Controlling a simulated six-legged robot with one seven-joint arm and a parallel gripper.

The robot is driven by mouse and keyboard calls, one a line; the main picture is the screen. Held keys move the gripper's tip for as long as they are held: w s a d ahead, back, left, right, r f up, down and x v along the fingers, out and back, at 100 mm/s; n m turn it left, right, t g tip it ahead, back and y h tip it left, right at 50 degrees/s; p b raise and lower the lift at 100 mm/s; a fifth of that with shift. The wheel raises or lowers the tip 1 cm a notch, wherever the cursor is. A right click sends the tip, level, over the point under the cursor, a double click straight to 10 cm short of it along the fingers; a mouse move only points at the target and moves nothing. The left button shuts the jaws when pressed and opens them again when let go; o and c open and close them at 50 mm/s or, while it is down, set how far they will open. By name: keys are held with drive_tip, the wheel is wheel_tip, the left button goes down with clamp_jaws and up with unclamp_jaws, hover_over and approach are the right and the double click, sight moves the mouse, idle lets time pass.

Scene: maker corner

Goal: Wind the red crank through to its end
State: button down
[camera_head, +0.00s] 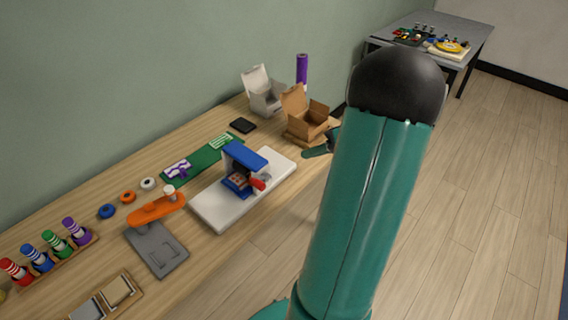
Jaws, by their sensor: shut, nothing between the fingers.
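The red crank (257,184) sticks out from the right front side of a small blue machine (246,156). The machine stands on a white base plate (215,211) on the wooden bench. Only the crank's short red end shows clearly; its exact angle is too small to tell. My gripper (309,154) shows partly at the left edge of my large teal arm, right of the machine. It is shut and empty, apart from the crank. The rest of my gripper and wrist is hidden behind the arm.
An open brown box (306,121) and an open white box (266,98) stand behind the machine. A grey table (468,35) stands far right. The floor right of the bench is clear.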

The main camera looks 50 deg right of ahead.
drive_tip(key=x, duration=0.4)
drive_tip(key=s+a+x, duration=0.1)
drive_tip(key=x, duration=0.3)
drive_tip(key=s+f+x, duration=0.1)
drive_tip(key=x, duration=0.3)
drive_tip(key=shift+w+a+f, duration=0.2)
drive_tip(key=shift+a, duration=0.45)
